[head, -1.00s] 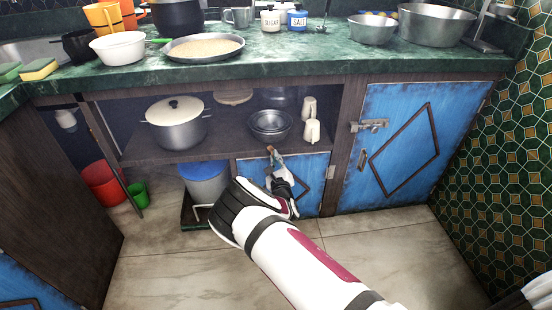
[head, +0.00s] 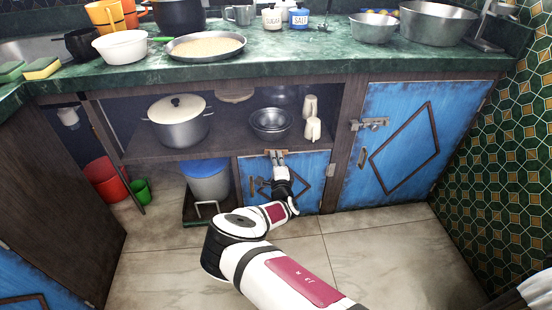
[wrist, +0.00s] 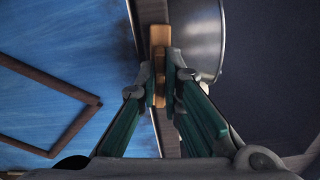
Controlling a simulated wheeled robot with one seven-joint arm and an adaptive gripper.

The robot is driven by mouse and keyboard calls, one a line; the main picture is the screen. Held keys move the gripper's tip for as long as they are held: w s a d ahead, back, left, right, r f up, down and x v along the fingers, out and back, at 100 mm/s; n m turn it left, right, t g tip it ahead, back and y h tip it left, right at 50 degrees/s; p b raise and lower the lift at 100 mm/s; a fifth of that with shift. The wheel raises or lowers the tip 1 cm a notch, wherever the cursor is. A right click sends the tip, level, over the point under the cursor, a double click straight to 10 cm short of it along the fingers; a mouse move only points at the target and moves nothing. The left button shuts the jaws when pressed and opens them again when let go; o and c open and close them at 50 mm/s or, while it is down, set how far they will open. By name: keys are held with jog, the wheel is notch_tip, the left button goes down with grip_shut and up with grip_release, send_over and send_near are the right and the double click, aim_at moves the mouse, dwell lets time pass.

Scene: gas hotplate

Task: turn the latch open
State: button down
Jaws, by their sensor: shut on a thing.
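The latch is a small tan bar at the top edge of the small blue door (head: 313,165), under the open shelf. In the wrist view the latch (wrist: 159,36) lies roughly lengthwise along the dark wooden shelf edge. My gripper (wrist: 160,78) is shut on the latch, with one finger on each side of it. In the head view my gripper (head: 278,162) is in front of the door's top, and its fingers partly hide the latch. The door looks closed, and my wrist covers part of its diamond-shaped trim.
A metal bowl (head: 270,122) sits on the shelf just above the latch, close to my fingers in the wrist view (wrist: 204,38). Pale jugs (head: 312,129) and a lidded pot (head: 180,125) share the shelf. A blue-lidded bin (head: 207,184) stands left of the door. The floor in front is clear.

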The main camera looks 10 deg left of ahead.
jog(key=shift+f+n, duration=0.1)
jog(key=shift+n, duration=0.6)
jog(key=c, duration=1.7)
grip_release()
jog(key=shift+s, duration=0.1)
jog(key=v, duration=1.2)
